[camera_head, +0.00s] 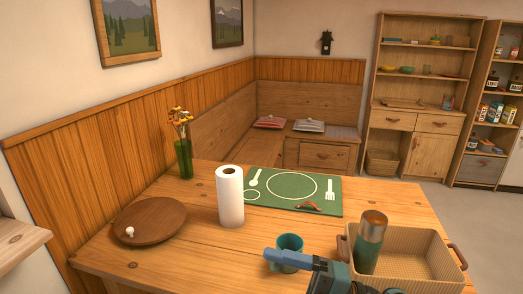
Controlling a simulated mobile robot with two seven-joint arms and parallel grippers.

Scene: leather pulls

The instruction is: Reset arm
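One of my grippers (277,255), which looks like the right one, shows at the bottom of the head view. Its blue finger part points left, in front of a teal mug (290,242) on the wooden table. I cannot tell whether it touches the mug, or whether the fingers are open or shut. The dark wrist behind it runs off the bottom edge, close to the left side of a tan basket (425,262). My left gripper is not in view.
A green-and-brown flask (369,243) stands in the basket. The wooden table (185,262) also holds a paper towel roll (230,200), a green placemat (325,190), a round board (150,222) with a small white item, and a flower vase (185,160). The front left is clear.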

